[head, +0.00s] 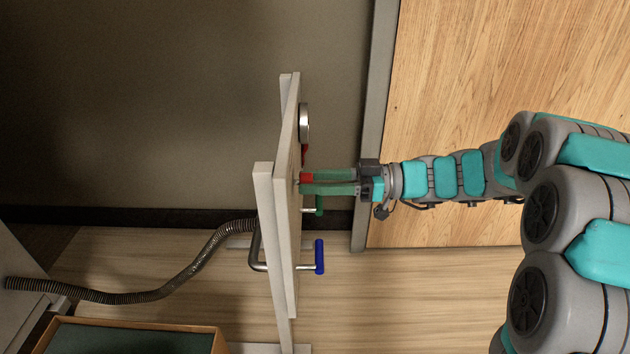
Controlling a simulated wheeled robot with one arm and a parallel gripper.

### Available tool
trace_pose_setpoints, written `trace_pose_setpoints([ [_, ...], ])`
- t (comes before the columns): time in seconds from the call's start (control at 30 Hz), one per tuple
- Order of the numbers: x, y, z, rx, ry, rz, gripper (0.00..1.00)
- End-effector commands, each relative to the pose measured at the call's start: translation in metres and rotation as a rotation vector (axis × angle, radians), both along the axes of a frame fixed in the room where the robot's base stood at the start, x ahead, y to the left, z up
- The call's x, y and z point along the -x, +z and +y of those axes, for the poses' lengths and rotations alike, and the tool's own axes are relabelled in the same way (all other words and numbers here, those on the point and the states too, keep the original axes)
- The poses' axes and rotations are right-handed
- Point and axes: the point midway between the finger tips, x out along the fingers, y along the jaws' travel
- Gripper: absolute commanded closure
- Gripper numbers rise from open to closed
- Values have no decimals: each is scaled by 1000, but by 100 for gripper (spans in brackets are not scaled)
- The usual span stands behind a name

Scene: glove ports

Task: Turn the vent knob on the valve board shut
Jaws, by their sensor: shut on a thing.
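The valve board (285,210) is a pale upright panel seen almost edge-on near the middle of the head view. My gripper (308,182) reaches in from the right, its green fingers shut on a red knob (306,178) at the board's face. The fingers hide much of this knob, so its turn angle is unclear. A green handle (319,205) sits just below the fingers, and a blue handle (319,257) sits lower. No label shows which one is the vent knob.
A round metal-rimmed gauge (304,123) sits above the gripper on the board. A ribbed hose (150,295) runs from behind the board to the left. An open box (130,340) stands at lower left. A wooden panel (470,80) lies behind my arm.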

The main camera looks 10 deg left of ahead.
Motion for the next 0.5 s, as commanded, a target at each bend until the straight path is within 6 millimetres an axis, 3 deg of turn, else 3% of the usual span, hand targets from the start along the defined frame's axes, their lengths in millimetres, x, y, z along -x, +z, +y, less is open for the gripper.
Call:
trace_pose_setpoints([
  [0.27, 0, -1, 0, 12, 1, 56, 100],
  [0.5, 0, -1, 0, 48, 1, 210, 100],
])
